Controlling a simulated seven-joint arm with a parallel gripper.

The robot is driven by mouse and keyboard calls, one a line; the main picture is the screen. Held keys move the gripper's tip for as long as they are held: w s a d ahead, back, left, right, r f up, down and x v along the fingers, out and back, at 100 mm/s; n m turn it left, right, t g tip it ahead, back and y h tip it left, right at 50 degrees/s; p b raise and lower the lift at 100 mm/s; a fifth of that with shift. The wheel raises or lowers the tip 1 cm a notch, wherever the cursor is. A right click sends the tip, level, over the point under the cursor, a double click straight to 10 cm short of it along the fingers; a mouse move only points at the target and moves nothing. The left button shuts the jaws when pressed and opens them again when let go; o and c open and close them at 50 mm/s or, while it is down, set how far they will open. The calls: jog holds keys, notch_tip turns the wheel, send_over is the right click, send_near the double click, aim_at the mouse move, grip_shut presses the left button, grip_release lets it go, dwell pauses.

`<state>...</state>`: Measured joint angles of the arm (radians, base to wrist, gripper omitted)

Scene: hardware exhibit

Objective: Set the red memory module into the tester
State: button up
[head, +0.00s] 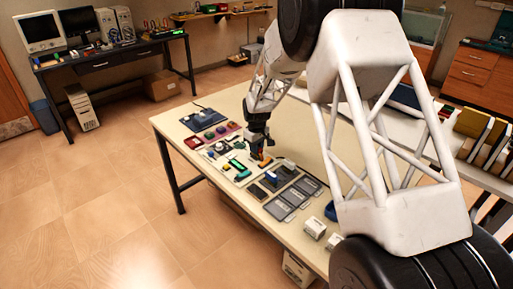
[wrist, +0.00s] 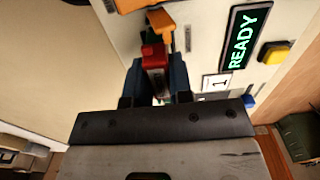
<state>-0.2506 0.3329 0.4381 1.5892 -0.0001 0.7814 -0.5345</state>
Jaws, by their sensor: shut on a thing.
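My gripper (wrist: 155,85) is shut on the red memory module (wrist: 154,58), whose red top shows between the two dark fingers in the wrist view. The tester, a pale panel (wrist: 200,45), lies beyond and under the fingers. It carries a lit READY display (wrist: 246,36), a yellow button (wrist: 273,53) and an orange part (wrist: 162,22) just ahead of the module. The fingers and module hide the spot beneath them, so I cannot tell whether the module touches the panel. In the head view my gripper (head: 258,148) is low over the table's middle.
The table (head: 290,150) also holds grey trays (head: 292,198), small coloured parts and a dark blue device (head: 202,118) at its far left. White boxes (head: 314,228) stand near its front edge. My arm hides much of the table's right side.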

jog(key=shift+f, duration=0.6)
dwell(0.8)
jog(key=o, duration=1.3)
jog(key=shift+r, duration=3.75)
